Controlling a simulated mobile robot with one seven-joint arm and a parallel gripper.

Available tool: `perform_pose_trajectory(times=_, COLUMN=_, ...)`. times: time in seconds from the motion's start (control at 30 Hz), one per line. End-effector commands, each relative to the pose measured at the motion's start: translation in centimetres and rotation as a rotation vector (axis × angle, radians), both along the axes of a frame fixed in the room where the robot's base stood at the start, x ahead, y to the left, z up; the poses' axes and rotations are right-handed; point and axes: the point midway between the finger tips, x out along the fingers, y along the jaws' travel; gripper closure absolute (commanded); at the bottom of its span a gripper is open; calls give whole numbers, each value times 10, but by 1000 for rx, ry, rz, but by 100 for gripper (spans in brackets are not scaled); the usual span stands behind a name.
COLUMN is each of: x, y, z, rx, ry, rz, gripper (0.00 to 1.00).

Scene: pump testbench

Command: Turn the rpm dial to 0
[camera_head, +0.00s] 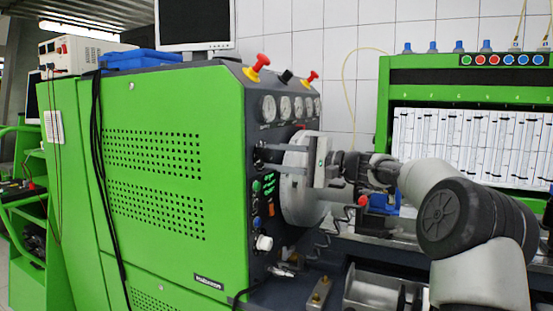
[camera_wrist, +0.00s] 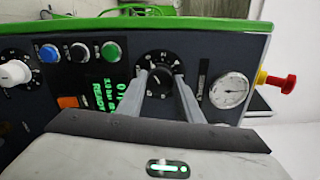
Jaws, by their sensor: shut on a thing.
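The black round dial (camera_wrist: 158,68) with white scale marks sits on the dark control panel, in the middle of the wrist view. I take it for the rpm dial, but its label is too small to read. My gripper (camera_wrist: 161,84) has one grey finger on each side of the dial's knob and is shut on it. The exact pointer setting is not clear. In the head view my gripper (camera_head: 264,154) reaches left to the panel, and the dial is hidden there behind the fingers and panel edge.
The wrist view shows a white knob (camera_wrist: 15,73), blue (camera_wrist: 49,53) and green (camera_wrist: 111,51) buttons, a green display (camera_wrist: 103,92), a gauge (camera_wrist: 229,91) and a red-yellow emergency button (camera_wrist: 277,81). A large grey disc (camera_head: 300,195) stands close by my gripper in the head view.

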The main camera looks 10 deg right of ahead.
Motion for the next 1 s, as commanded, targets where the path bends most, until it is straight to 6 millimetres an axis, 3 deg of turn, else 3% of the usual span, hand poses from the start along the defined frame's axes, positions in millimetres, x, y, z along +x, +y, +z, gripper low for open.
perform_pose_trajectory(times=0.03, x=0, y=0, z=-1, rx=-1, ry=0, rz=-1, gripper=63)
perform_pose_trajectory(times=0.13, x=0, y=0, z=-1, rx=-1, ry=0, rz=-1, gripper=49)
perform_pose_trajectory(times=0.43, x=-1, y=-1, z=0, rx=0, ry=0, rz=-1, gripper=49)
perform_pose_trajectory(times=0.57, x=-7, y=-11, z=0, rx=0, ry=2, rz=-2, gripper=49)
perform_pose_trajectory(times=1.0, x=-65, y=-94, z=-1, rx=-1, ry=0, rz=-5, gripper=49)
